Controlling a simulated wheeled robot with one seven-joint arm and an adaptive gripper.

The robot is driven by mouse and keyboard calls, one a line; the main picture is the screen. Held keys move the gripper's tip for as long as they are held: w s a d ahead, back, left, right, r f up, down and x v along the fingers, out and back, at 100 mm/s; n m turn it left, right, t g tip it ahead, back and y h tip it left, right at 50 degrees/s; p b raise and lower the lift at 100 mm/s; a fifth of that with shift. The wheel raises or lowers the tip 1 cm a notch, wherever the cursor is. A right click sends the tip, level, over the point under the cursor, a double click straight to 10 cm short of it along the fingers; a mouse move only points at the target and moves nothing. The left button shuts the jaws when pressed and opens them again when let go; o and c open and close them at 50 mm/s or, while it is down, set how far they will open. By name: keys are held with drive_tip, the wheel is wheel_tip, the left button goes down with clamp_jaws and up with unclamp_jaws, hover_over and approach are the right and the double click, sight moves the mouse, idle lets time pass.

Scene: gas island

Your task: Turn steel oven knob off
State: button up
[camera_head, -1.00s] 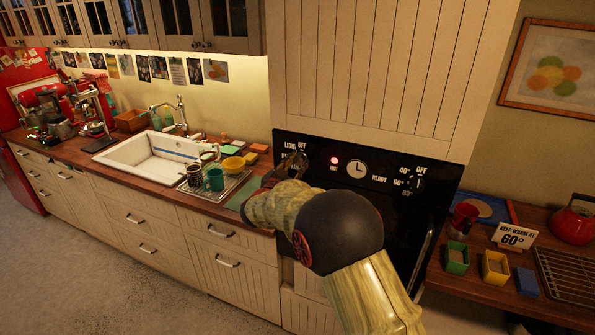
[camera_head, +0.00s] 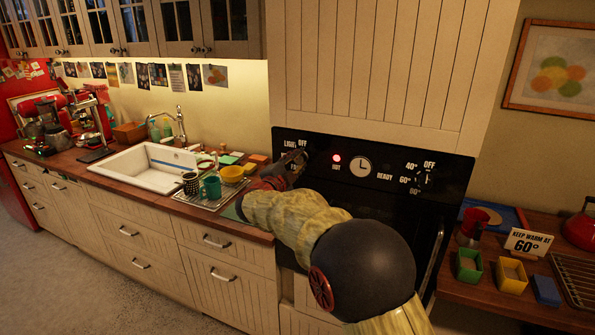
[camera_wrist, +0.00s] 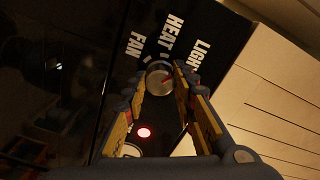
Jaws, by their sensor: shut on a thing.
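The black oven panel (camera_head: 390,160) has a left knob and a right knob (camera_head: 424,180). In the head view, my gripper (camera_head: 297,157) is at the left end of the panel and mostly hides the knob. The right knob stands by OFF, 40° and 60°, with no gripper near it.
A red lamp (camera_head: 337,158) glows beside a round clock (camera_head: 360,167). The counter at left holds a sink (camera_head: 150,167), mugs and bowls. At right, a wooden side table (camera_head: 470,285) holds small boxes and a KEEP WARM AT 60° sign (camera_head: 528,242).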

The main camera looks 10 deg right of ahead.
drive_tip(key=m+b, duration=0.6)
drive_tip(key=shift+f, duration=0.25)
drive_tip(key=m+b, duration=0.5)
drive_tip(key=m, duration=0.1)
drive_tip(key=shift+r+m, duration=0.1)
drive_tip(key=shift+m, duration=0.2)
drive_tip(key=shift+b, duration=0.35)
drive_tip(key=o, duration=1.1)
drive_tip(key=shift+r, duration=0.1)
drive_tip(key=v, duration=1.2)
